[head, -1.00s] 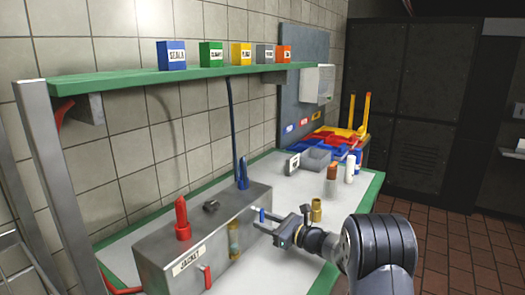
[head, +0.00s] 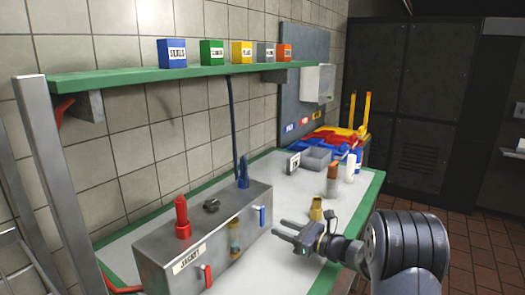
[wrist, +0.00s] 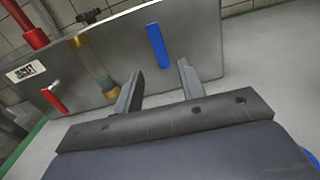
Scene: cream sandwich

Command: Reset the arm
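My gripper (head: 279,228) is open and empty, in front of the grey metal box labelled JACKET (head: 190,248). In the wrist view its two fingers (wrist: 160,70) stand apart with nothing between them. A blue lever (head: 262,216) hangs upright on the box's front face. It also shows in the wrist view (wrist: 158,46), beyond the fingers and apart from them. A red lever (head: 208,276) is on the same face at the left, near the label. A sight glass (head: 235,238) with amber contents sits between the levers.
A red fitting (head: 182,218) and a blue one (head: 243,172) stand on the box. A brass fitting (head: 316,208) stands just behind my gripper. Brown-topped (head: 332,181) and white (head: 350,168) cylinders stand farther back. A green shelf (head: 120,84) with labelled boxes hangs above.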

